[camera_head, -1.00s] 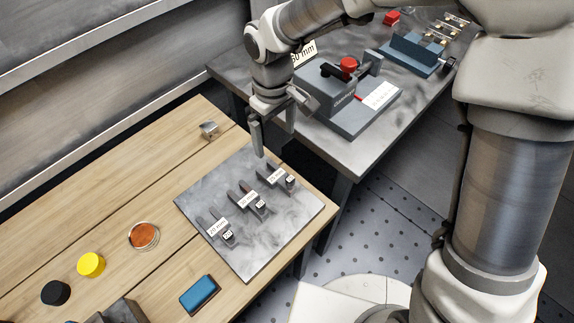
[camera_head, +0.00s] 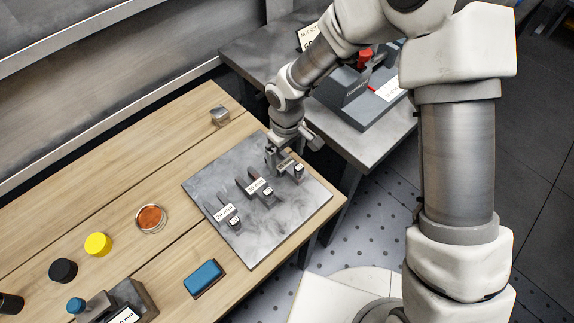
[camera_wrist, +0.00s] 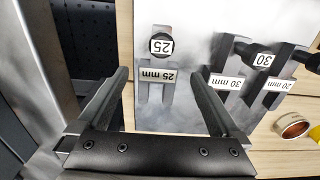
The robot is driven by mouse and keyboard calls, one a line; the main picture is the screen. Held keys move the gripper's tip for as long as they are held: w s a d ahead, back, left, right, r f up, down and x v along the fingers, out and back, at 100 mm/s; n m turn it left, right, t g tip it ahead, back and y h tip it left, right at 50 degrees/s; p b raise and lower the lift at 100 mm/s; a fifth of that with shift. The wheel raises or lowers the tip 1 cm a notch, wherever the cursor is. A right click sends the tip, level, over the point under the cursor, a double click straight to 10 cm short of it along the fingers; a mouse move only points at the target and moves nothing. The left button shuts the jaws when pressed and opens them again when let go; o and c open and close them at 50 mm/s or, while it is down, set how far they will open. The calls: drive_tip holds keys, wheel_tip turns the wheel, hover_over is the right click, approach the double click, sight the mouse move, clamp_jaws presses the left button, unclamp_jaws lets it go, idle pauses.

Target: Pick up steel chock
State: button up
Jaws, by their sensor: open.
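A small bright steel block (camera_head: 220,115), possibly the steel chock, sits on the wooden bench behind the grey plate (camera_head: 215,180). The plate carries several narrow grey pieces with size labels, and I cannot tell for certain which thing is the chock. My gripper (camera_head: 284,162) is open and low over the plate's far right piece, partly hiding it. I see no contact.
The 30 mm piece (camera_wrist: 222,84) stands beside my right finger in the wrist view. A copper-coloured ring-like dish (camera_head: 151,219), yellow cap (camera_head: 98,244), black cap (camera_head: 63,270) and blue block (camera_head: 204,278) lie on the bench. A second table with a grey fixture (camera_head: 345,88) stands behind.

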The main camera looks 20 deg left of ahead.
sight(287, 165)
wheel_tip(287, 165, down, 3)
drive_tip(key=shift+w+f, duration=0.15)
clamp_jaws()
idle(0.5)
